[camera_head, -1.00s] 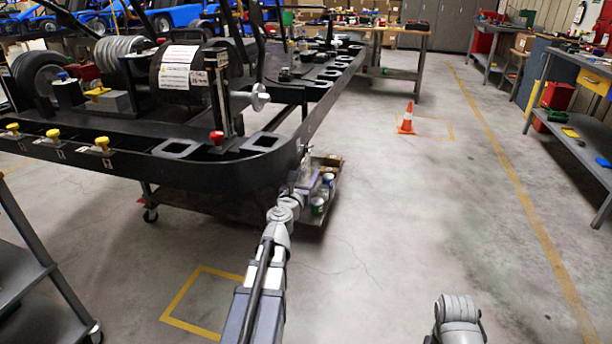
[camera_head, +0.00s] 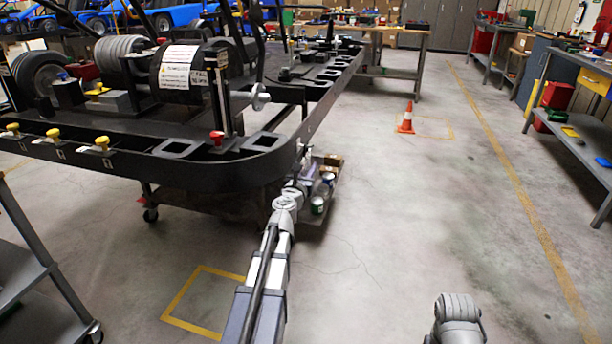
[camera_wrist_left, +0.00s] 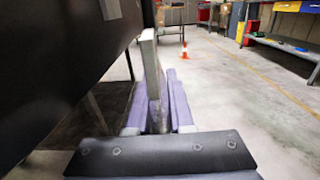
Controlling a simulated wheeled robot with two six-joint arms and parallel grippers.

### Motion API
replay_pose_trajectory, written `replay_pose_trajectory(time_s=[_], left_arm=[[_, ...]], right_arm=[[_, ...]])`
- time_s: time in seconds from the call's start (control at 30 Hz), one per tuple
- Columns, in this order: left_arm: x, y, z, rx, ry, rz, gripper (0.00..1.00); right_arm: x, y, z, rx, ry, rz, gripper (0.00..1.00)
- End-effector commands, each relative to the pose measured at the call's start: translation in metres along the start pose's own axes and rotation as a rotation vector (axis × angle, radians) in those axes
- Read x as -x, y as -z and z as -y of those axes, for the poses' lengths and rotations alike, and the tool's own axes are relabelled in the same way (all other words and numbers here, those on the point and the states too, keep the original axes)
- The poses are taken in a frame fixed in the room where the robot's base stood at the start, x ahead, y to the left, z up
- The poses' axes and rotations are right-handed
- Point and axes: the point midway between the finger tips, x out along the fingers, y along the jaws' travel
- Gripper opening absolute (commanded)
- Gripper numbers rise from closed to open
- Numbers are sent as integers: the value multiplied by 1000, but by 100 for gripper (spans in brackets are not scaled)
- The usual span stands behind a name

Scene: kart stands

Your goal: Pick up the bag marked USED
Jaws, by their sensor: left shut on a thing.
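My left gripper (camera_wrist_left: 157,112) shows in the wrist view as two purplish fingers. They are shut on a flat, pale grey-brown thing (camera_wrist_left: 152,70) that stands upright, edge-on, between them. I see no mark on it, so I cannot tell whether it is the bag marked USED. In the head view my left arm reaches to the near right corner of the black kart stand, and the gripper is mostly hidden there beside a low shelf (camera_head: 322,215). No USED mark is legible anywhere.
The black kart stand (camera_head: 225,172) fills the left, with its side close to my left gripper. Cans (camera_head: 318,205) stand on the low shelf. An orange cone (camera_head: 406,120) stands on open floor. A workbench (camera_head: 580,150) lines the right. The middle floor is clear.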

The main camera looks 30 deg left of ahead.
Motion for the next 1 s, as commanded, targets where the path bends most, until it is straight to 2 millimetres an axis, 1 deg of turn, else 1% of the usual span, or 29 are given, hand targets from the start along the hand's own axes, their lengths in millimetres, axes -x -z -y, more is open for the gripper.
replay_pose_trajectory(time_s=[0.57, 0.67, 0.83, 0.87, 0.97, 1.0], left_arm=[[0, -2, 0, 0, 0, 0, 0], [0, -6, 0, 0, 0, 0, 0], [0, -22, 0, 0, 0, 0, 0], [0, -16, 10, 0, 4, 0, 0], [1, -15, 31, 0, 5, 0, 0], [1, -15, 41, 0, 5, 0, 0]], right_arm=[[2, 0, 0, 0, 0, 0, 70], [6, 0, -1, -1, 0, 0, 70], [22, -2, -3, -3, -2, 1, 70], [16, -1, -2, -3, -2, 1, 70], [15, -1, -2, -3, -2, 1, 70], [15, -1, -2, -3, -2, 1, 70]])
